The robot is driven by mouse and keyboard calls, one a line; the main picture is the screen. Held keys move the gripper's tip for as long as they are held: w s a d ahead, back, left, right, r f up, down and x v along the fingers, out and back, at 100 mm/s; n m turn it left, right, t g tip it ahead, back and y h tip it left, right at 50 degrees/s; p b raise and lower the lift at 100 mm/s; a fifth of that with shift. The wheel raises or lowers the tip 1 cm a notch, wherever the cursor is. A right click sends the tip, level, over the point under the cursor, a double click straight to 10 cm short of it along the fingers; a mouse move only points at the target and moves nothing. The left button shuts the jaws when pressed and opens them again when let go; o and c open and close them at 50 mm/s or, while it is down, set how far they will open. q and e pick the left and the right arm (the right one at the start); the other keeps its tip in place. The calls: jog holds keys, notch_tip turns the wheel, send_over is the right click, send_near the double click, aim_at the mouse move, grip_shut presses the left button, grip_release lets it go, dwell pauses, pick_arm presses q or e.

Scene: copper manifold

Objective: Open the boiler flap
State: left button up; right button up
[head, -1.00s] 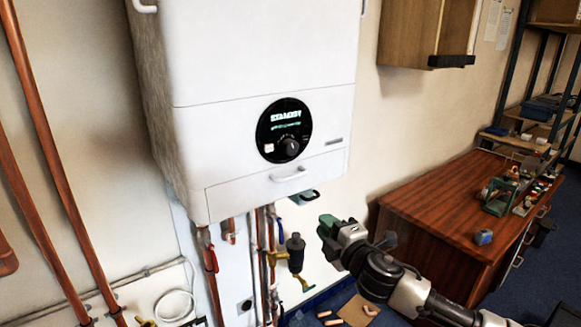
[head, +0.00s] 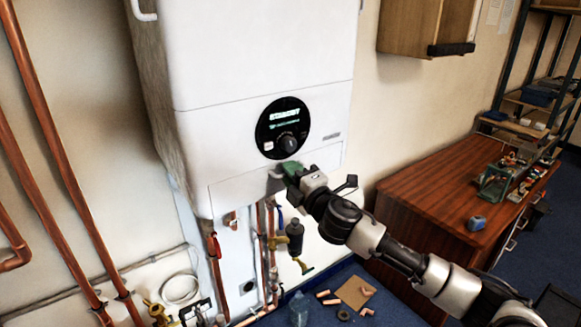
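The white boiler (head: 260,60) hangs on the wall with a round black control dial (head: 283,128). Its flap (head: 238,188) is the low panel along the bottom front and looks closed. The flap's small white handle (head: 275,174) shows only at its left end, as my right gripper covers the rest. My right gripper (head: 287,174) is right at the handle, its green fingers in front of it. Whether the fingers are open or shut, or grip the handle, I cannot tell. My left gripper is not in view.
Copper pipes (head: 66,170) run up the wall at left. Valves and a dark cylinder (head: 295,236) hang below the boiler. A wooden bench (head: 420,210) stands at right, and a wall cabinet (head: 425,25) is above it.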

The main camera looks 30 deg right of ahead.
jog(key=shift+w, duration=0.25)
grip_shut()
